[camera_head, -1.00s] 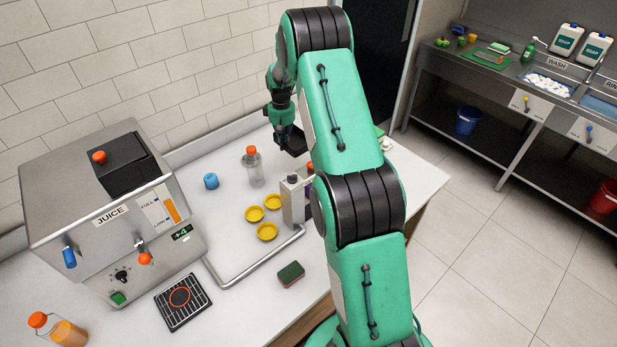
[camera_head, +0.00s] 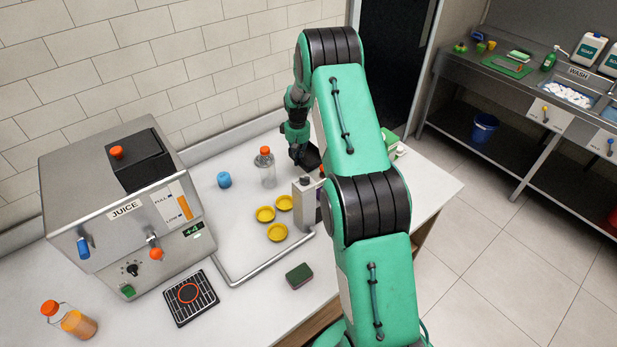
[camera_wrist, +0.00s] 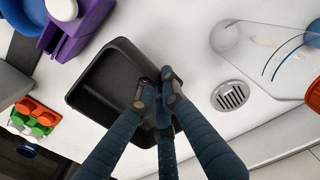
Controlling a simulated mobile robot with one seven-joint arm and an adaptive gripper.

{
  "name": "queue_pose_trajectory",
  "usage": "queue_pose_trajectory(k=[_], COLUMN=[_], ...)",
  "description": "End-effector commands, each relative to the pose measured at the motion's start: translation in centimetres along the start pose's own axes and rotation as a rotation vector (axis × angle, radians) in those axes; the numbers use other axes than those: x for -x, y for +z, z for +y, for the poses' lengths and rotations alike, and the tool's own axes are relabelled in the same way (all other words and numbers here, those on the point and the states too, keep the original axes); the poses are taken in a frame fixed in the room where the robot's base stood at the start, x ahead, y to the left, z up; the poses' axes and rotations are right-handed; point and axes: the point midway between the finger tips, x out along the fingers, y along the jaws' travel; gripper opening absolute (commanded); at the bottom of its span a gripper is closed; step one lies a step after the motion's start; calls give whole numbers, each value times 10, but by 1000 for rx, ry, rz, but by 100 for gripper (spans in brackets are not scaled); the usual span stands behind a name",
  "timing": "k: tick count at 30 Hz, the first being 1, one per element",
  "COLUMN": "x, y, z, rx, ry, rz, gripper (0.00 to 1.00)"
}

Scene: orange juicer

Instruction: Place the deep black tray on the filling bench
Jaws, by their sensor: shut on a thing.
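The deep black tray (camera_wrist: 112,75) shows large in the wrist view, its hollow facing the camera, over the white bench top (camera_wrist: 190,45). My gripper (camera_wrist: 157,92) is shut on the tray's near right wall. In the head view my gripper (camera_head: 298,153) is over the back of the white bench (camera_head: 240,210), right of the clear bottle. There only part of the tray (camera_head: 312,160) shows; my arm hides the rest. It is low over the bench, but I cannot tell whether it touches.
The juicer (camera_head: 125,215) stands left. A clear orange-capped bottle (camera_head: 266,170), yellow cups (camera_head: 277,232) and a grey post (camera_head: 304,205) are close to the tray. In the wrist view a purple thing (camera_wrist: 75,30) is beside the tray's upper left, and a round drain (camera_wrist: 231,96) lies right.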

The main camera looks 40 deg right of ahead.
Motion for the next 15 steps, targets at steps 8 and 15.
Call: queue_pose_trajectory(k=[8,15], x=[-40,-51], y=[1,0], z=[0,0], rx=[0,0], ry=[-1,0], rz=[-2,0], gripper=[0,0])
